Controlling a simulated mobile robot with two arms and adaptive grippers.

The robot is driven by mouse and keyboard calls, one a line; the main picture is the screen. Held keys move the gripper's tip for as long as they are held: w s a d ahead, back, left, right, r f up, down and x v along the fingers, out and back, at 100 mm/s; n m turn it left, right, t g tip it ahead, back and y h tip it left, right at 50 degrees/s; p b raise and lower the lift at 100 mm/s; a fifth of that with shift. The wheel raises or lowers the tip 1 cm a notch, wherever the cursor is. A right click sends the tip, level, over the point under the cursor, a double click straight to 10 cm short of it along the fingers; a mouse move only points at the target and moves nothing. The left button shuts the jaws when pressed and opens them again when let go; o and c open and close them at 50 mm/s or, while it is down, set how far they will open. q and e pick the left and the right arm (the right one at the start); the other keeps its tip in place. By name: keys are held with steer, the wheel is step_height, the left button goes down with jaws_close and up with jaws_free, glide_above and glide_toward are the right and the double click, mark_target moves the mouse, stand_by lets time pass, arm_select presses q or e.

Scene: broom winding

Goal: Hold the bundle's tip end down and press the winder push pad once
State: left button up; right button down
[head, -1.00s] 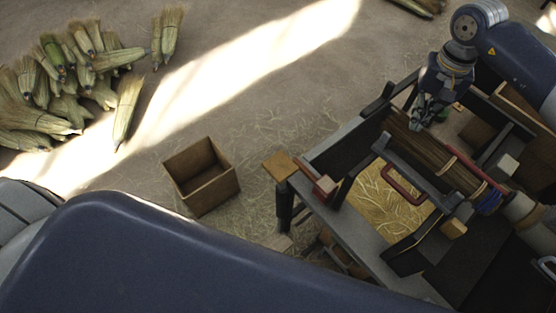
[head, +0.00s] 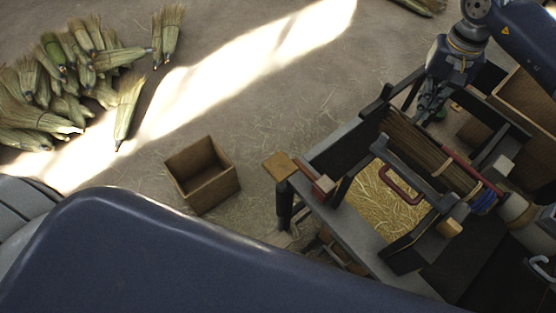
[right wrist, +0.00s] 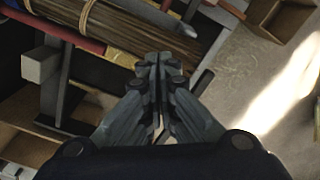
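The bundle (head: 433,151) of brown straw lies slantwise in the winder, its tip end at the upper left and blue winding (head: 485,201) near its lower right end. It also shows in the right wrist view (right wrist: 125,25). My right gripper (head: 423,117) is just beside the tip end in the head view. In the right wrist view its fingers (right wrist: 158,62) are together with nothing between them, and I cannot tell whether they touch the bundle. A tan pad (head: 278,166), perhaps the push pad, sits on the bench's left corner. My left gripper is out of view.
The winder has dark bars and a red handle (head: 401,184) over a straw-littered tray (head: 382,205). An open wooden box (head: 203,175) stands on the floor left of the bench. Several finished brooms (head: 62,85) lie at the upper left.

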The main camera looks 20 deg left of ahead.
steer(key=shift+r+p, duration=0.45)
steer(key=shift+r, duration=0.8)
step_height(320, 180, up, 12)
